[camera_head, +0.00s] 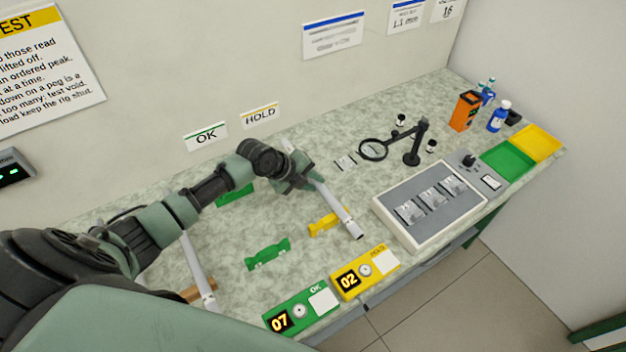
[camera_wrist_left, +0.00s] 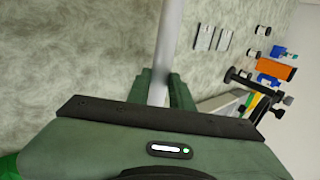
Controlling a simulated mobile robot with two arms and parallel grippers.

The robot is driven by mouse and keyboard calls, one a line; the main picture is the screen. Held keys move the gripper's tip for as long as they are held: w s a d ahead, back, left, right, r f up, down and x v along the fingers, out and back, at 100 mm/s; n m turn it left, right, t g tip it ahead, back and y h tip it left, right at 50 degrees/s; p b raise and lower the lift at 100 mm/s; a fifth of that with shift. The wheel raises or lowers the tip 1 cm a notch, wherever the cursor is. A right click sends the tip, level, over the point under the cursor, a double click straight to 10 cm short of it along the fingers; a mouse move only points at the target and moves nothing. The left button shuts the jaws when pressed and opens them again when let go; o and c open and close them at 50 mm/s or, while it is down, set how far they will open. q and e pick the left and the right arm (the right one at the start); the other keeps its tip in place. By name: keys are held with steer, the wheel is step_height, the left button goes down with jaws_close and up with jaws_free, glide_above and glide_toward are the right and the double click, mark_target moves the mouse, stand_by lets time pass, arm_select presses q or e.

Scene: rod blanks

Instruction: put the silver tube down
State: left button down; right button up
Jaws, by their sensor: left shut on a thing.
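The silver tube (camera_head: 341,210) slants from near the back wall toward the front of the bench. My left gripper (camera_head: 303,181) is shut on it, toward its far half. In the left wrist view the tube (camera_wrist_left: 167,50) runs up from between the fingers (camera_wrist_left: 165,98). In the head view its near part passes over the right side of a yellow rest (camera_head: 324,224); I cannot tell whether they touch. A green rest (camera_head: 267,254) stands empty to the left, with another green rest (camera_head: 236,195) behind it, partly hidden by my arm. My right gripper is not in view.
Another silver tube (camera_head: 201,280) lies at the left, partly behind my arm. A green OK counter (camera_head: 300,308) and yellow HOLD counter (camera_head: 364,272) sit at the front edge. A grey panel (camera_head: 383,204), magnifier (camera_head: 373,150) and bottles (camera_head: 499,116) stand to the right.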

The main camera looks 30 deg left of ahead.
arm_select(q)
steer(key=c, duration=1.3)
jaws_free()
steer(key=shift+o, duration=0.2)
steer(key=shift+r, duration=0.1)
steer(key=b+v, duration=0.1)
steer(key=v, duration=1.1)
steer(key=shift+b, duration=0.35)
